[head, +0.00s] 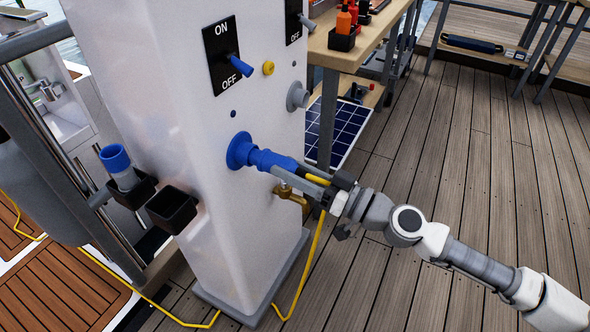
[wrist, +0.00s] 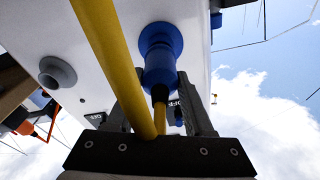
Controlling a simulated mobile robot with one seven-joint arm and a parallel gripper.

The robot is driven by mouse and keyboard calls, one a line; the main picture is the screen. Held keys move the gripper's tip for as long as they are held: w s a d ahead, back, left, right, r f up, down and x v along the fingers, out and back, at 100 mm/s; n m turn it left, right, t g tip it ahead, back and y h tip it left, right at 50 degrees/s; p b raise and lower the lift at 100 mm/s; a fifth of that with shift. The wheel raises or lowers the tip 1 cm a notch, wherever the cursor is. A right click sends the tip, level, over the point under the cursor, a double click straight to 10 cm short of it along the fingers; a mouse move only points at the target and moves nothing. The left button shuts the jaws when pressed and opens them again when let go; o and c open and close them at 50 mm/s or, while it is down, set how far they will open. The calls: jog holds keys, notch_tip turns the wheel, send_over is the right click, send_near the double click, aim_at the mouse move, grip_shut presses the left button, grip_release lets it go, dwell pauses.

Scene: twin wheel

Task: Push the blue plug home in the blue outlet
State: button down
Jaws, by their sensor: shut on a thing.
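The blue outlet (head: 238,150) is a round collar on the front face of the white pedestal (head: 190,120). The blue plug (head: 274,162) meets the outlet with its front end, roughly in line with it. I see no clear gap, but how deep it sits I cannot tell. My gripper (head: 306,176) is shut on the rear of the plug. The wrist view shows the outlet (wrist: 160,38) above the plug (wrist: 160,76), with my gripper's fingers (wrist: 160,108) on either side of its lower end. A yellow cable (wrist: 104,38) leaves the plug and loops close before the wrist camera.
A grey outlet (head: 297,96), yellow knob (head: 268,68) and ON/OFF switch (head: 224,56) with a blue lever are above. A brass tap (head: 290,194) is just below the plug. Yellow cable (head: 311,258) hangs to the deck. The deck at right (head: 460,170) is clear.

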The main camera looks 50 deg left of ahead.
jog(key=shift+x, duration=1.05)
jog(key=shift+c, duration=1)
grip_release()
jog(key=shift+f, duration=0.15)
jog(key=p+v, duration=0.2)
jog(key=v, duration=1.5)
jog(key=shift+d, duration=0.2)
jog(key=shift+s, duration=0.2)
